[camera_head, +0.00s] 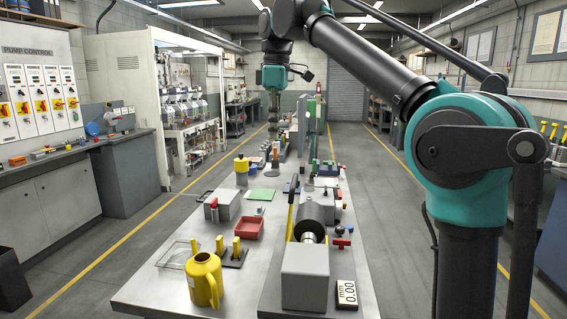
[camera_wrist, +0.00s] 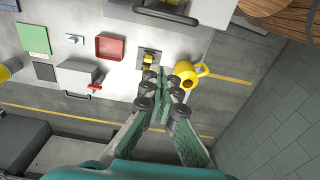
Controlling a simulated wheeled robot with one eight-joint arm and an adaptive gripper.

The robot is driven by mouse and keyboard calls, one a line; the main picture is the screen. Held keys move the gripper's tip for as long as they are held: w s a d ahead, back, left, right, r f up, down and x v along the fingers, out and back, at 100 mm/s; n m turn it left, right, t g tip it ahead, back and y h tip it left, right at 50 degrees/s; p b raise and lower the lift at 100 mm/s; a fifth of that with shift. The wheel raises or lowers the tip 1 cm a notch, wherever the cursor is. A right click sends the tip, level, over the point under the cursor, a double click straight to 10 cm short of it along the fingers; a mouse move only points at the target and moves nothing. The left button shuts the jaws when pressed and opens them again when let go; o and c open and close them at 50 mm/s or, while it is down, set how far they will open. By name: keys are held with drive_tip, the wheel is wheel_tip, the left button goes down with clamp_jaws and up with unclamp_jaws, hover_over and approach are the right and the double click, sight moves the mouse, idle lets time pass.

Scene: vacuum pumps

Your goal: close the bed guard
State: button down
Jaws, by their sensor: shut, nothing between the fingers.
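I cannot tell for sure which part is the bed guard. A grey machine with a dark cylinder (camera_head: 312,210) stands on the right of the bench, with an upright yellow strip (camera_head: 291,205) at its left. In the wrist view, a grey body with a black bar handle (camera_wrist: 165,14) lies at the top edge, partly cut off. My gripper (camera_wrist: 160,95) is shut and empty, below that handle in the picture and apart from it. It overlaps the view of the yellow blocks (camera_wrist: 150,60). In the head view, my wrist hangs above the bench's far part.
On the bench are a yellow jug (camera_head: 204,279), a red tray (camera_head: 247,228), a grey box with a red lever (camera_head: 222,205), a green pad (camera_head: 262,194) and a gauge reading 0.00 (camera_head: 346,293). The aisle floor (camera_head: 140,240) left of the bench is clear.

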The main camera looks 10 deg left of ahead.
drive_tip(key=d+f, duration=0.3)
drive_tip(key=f, duration=0.8)
drive_tip(key=shift+d, duration=0.2)
drive_tip(key=shift+w, duration=0.1)
